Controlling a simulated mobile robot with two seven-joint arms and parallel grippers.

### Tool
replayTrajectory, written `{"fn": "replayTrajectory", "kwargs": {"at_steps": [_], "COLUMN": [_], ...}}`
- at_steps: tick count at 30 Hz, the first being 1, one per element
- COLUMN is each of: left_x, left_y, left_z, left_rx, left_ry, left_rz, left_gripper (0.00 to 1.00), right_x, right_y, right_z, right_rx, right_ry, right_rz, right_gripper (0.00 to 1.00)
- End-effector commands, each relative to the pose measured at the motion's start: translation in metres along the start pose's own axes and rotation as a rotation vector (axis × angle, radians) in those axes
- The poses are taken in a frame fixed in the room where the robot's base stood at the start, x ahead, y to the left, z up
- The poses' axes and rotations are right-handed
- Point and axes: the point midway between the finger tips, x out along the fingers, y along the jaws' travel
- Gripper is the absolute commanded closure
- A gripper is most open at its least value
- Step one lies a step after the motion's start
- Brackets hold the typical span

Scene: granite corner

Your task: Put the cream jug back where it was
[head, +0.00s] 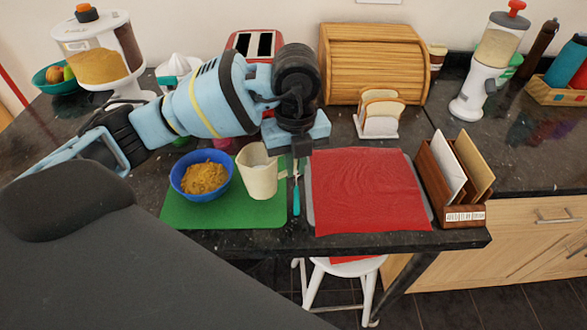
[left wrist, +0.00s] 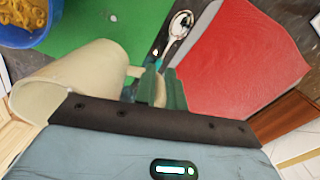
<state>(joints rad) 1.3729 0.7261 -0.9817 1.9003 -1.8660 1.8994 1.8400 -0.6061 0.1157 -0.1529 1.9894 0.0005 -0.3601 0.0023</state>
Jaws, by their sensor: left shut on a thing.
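The cream jug (head: 257,172) is over the right part of the green mat (head: 240,215), beside the blue bowl. It looks close to upright in the head view; I cannot tell whether its base touches the mat. My left gripper (head: 300,160) comes down on the jug's right side. In the left wrist view its fingers (left wrist: 161,90) are shut on the jug's handle, and the jug's body (left wrist: 75,80) shows to the left. The fingers partly hide the handle. My right gripper is not in view.
The blue bowl (head: 202,187) of yellow food stands left of the jug. A teal-handled spoon (head: 297,200) lies just right of it, then a red cloth (head: 368,190). A letter rack (head: 465,215) stands farther right. A toast rack (head: 379,127) and bread box (head: 375,60) stand behind.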

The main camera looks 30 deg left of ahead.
Motion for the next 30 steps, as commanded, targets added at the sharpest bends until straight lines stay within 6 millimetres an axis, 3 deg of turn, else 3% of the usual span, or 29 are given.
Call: {"fn": "replayTrajectory", "kwargs": {"at_steps": [12, 21, 30], "left_x": [0.001, 0.034, 0.036], "left_y": [-0.001, -0.001, -0.001], "left_z": [0.016, 0.015, 0.015], "left_rx": [-0.004, 0.000, 0.000], "left_ry": [-0.001, -0.002, -0.002], "left_rz": [-0.002, -0.001, -0.002], "left_gripper": [1.00, 1.00, 1.00], "right_x": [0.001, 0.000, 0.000], "right_y": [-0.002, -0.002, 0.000], "right_z": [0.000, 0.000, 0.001], "right_rx": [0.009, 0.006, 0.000], "right_ry": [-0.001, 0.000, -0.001], "right_rz": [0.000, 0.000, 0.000], "right_gripper": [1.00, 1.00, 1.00]}}
